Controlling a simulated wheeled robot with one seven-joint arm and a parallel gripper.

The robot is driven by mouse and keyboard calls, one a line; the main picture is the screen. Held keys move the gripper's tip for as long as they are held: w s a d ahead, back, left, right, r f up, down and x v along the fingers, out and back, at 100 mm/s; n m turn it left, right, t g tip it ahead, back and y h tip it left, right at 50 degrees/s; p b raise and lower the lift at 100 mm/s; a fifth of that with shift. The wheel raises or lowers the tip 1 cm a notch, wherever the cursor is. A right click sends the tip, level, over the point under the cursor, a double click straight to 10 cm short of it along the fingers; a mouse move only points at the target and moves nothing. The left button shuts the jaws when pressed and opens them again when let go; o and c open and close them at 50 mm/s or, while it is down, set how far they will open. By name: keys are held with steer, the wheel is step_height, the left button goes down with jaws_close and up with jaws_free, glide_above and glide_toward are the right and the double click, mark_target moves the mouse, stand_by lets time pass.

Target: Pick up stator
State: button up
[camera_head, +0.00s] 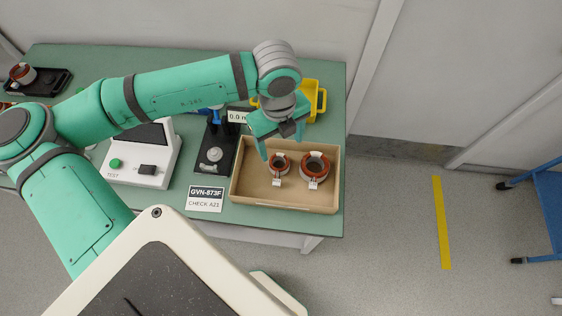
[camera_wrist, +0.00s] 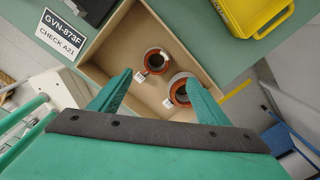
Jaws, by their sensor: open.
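Two stators, ring-shaped with red-brown rims, dark centres and small white tags, stand in an open cardboard box (camera_head: 240,188). The smaller one (camera_head: 270,162) is on the left and the larger one (camera_head: 325,169) on the right in the head view. My gripper (camera_head: 283,146) hangs above the box, pointing down, open and empty. In the wrist view, my gripper's fingers (camera_wrist: 160,82) are spread wide. One stator (camera_wrist: 167,63) shows between and beyond the fingertips. The other stator (camera_wrist: 174,83) is partly hidden by the right finger.
The box is at the right end of a green table (camera_head: 210,222). A yellow bin (camera_head: 318,100) is behind it. A black test stand (camera_head: 214,158), a white tester (camera_head: 150,170) and a label card (camera_head: 205,198) are left. Another stator (camera_head: 22,72) sits on a black tray far left.

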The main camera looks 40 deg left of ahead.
glide_above(278, 155)
steer(key=s+d, duration=0.2)
steer(key=f, duration=0.5)
steer(key=shift+w+a+f, duration=0.1)
steer(key=shift+a+f, duration=0.15)
steer(key=shift+f, duration=0.1)
steer(key=shift+w+f, duration=0.15)
steer(key=shift+f, duration=2.45)
steer(key=c, duration=1.4)
